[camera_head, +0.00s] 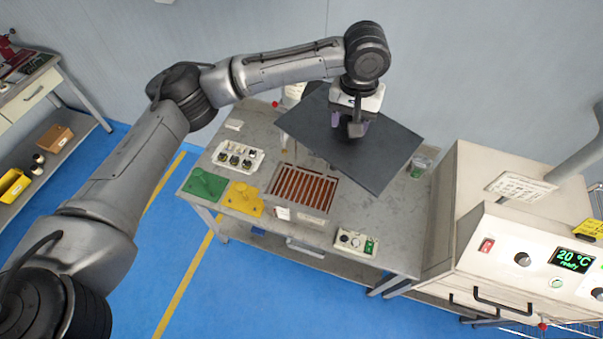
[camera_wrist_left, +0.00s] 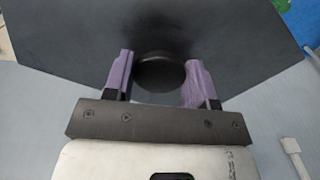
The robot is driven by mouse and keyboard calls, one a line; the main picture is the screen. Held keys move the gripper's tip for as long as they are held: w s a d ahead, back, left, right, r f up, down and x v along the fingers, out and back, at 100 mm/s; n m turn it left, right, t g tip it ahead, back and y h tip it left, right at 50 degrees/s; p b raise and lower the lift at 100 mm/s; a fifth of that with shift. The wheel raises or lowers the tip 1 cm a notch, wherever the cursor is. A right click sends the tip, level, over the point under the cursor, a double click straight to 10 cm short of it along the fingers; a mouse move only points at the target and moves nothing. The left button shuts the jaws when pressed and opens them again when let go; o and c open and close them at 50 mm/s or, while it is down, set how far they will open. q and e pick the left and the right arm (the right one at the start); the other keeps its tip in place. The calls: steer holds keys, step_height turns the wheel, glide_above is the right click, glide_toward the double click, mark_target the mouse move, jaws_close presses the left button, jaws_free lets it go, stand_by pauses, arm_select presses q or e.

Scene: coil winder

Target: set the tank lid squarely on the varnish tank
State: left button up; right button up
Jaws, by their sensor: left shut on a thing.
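The tank lid (camera_head: 385,150) is a large flat dark grey plate with a round black knob (camera_wrist_left: 160,72). My left gripper (camera_head: 357,122) is shut on this knob, with a purple finger on each side of it in the wrist view (camera_wrist_left: 158,80). The lid hangs over the back right of the bench, turned at an angle to the varnish tank. The varnish tank (camera_head: 312,216) is a grey box with reddish-brown slats across its open top. It sits in front and left of the lid and is mostly uncovered. My right gripper is out of view.
A white tray of parts (camera_head: 238,157), a green fixture (camera_head: 204,186) and a yellow fixture (camera_head: 243,199) stand left of the tank. A control box (camera_head: 356,243) is at its front right, and a glass jar (camera_head: 419,167) at the right edge. An oven (camera_head: 500,235) stands further right.

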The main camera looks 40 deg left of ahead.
arm_select(q)
steer(key=a+f+n+b, duration=0.1)
steer(key=a+f+b, duration=0.3)
steer(key=f, duration=0.9)
steer(key=w+a+f+n+b, duration=0.1)
steer(key=a+f+b, duration=0.4)
steer(key=f, duration=0.9)
steer(key=a+f+n+b, duration=0.2)
steer(key=a+f+b, duration=0.3)
steer(key=f, duration=0.9)
steer(key=shift+w+a+f, duration=0.15)
steer(key=shift+a, duration=0.1)
steer(key=shift+p, duration=0.4)
steer(key=shift+f, duration=0.35)
steer(key=shift+p, duration=0.65)
